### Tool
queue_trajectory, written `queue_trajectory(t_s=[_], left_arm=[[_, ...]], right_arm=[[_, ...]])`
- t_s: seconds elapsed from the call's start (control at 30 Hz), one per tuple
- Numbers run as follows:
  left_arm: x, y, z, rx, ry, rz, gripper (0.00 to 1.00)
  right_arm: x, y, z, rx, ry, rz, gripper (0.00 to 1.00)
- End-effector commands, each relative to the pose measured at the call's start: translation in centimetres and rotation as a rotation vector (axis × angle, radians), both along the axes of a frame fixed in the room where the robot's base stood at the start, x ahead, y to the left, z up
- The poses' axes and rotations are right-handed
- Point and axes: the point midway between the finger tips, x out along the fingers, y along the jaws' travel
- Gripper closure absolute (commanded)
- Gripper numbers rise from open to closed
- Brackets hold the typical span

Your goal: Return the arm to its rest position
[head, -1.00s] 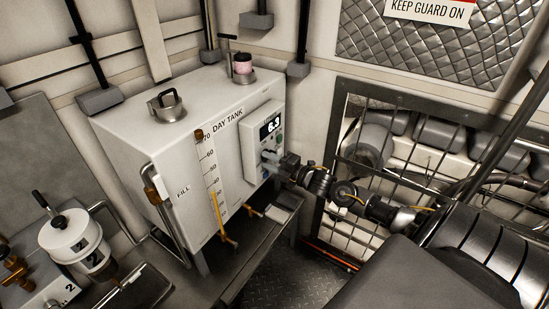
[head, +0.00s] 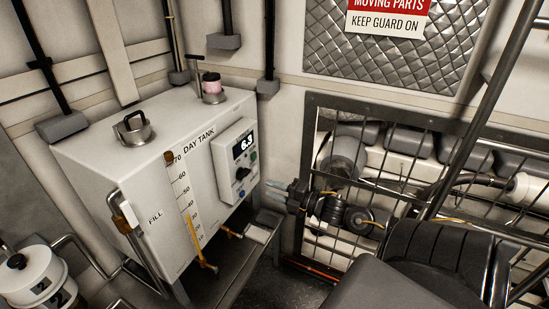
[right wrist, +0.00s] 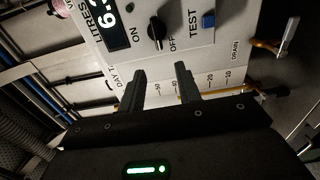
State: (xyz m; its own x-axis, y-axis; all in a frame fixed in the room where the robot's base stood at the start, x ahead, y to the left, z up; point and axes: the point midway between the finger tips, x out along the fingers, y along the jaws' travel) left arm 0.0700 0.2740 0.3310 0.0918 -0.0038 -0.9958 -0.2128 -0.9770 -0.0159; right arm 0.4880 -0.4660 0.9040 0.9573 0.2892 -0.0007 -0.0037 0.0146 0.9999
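My right gripper (head: 272,188) is in front of the control panel (head: 237,160) on the day tank (head: 150,200), a little to its right and apart from it. Its two fingers show parted with nothing between them in the right wrist view (right wrist: 160,82). The panel has a lit display (right wrist: 115,28), a black rotary knob (right wrist: 156,32) with ON and OFF marks, and a blue TEST button (right wrist: 208,20). My right arm reaches in from the right in the head view. My left gripper is not in view.
A barred metal guard (head: 400,200) stands behind and right of my right arm, with pipes behind it. A brass-coloured drain tap (right wrist: 272,46) sticks out beside the panel. A white canister (head: 30,275) is at the lower left.

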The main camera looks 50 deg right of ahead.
Motion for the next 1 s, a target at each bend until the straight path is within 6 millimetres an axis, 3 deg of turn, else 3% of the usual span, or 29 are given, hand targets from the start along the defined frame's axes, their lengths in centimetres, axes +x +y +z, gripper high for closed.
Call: queue_trajectory(t_s=[0.57,0.67,0.77,0.9,1.0], left_arm=[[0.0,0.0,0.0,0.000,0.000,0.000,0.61],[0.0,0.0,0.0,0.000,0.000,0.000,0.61],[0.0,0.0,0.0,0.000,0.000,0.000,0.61],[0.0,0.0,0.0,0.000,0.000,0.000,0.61],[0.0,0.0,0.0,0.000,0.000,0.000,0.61]], right_arm=[[0.1,-0.3,-0.3,0.066,0.035,-0.016,0.66],[0.1,-3.5,-3.8,0.141,0.143,-0.109,0.66],[-1.2,-7.4,-9.8,0.239,0.277,-0.249,0.66],[-5.3,-11.5,-19.8,0.393,0.460,-0.471,0.66],[-9.5,-12.7,-26.8,0.496,0.582,-0.620,0.66]])
